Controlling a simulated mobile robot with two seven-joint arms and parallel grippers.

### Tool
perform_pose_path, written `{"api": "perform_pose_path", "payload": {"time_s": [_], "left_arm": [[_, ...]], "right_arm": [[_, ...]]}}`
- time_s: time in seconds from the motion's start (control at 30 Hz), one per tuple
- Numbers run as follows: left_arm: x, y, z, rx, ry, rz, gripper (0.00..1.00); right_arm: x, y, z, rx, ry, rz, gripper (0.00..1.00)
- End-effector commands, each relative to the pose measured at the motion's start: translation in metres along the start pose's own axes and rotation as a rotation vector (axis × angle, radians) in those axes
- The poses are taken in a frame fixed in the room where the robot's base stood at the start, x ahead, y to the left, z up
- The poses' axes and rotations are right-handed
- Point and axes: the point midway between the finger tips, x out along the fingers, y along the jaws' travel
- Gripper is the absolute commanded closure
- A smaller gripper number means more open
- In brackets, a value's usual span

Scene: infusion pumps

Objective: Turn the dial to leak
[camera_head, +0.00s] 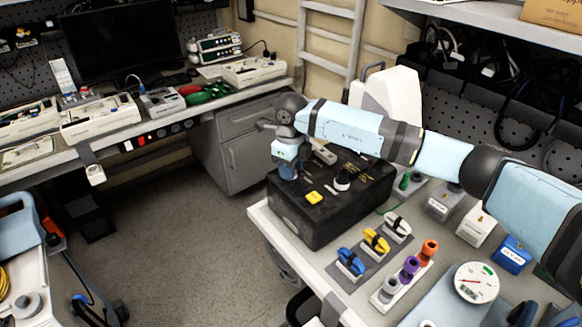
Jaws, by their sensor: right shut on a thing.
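The black test box (320,222) stands on the left end of the right-hand bench. My right arm reaches in from the right, and my right gripper (288,172) points down at the left part of the box top. It is shut on what appears to be the dial there, which the gripper largely hides. I cannot read any leak mark or the dial's setting. A yellow piece (314,197) and a black knob with a white part (343,179) are also on the box top. My left gripper is not in view.
Blue, yellow and white clips (375,241) lie on a grey mat before the box. Orange, purple and grey fittings (409,267) and a round gauge (476,283) are nearer. A ladder (330,40) stands behind.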

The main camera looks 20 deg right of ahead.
Motion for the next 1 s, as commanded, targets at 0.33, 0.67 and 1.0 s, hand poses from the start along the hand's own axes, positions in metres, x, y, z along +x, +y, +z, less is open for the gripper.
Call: {"api": "perform_pose_path", "payload": {"time_s": [0.33, 0.67, 1.0], "left_arm": [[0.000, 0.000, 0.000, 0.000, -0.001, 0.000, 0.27], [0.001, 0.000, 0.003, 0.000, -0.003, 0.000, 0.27], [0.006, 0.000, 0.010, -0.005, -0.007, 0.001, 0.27]], "right_arm": [[0.000, 0.000, 0.000, -0.001, 0.000, 0.000, 0.41], [-0.009, 0.000, 0.001, -0.001, -0.002, -0.001, 0.41], [-0.080, -0.001, 0.001, -0.001, -0.004, -0.003, 0.41]]}}
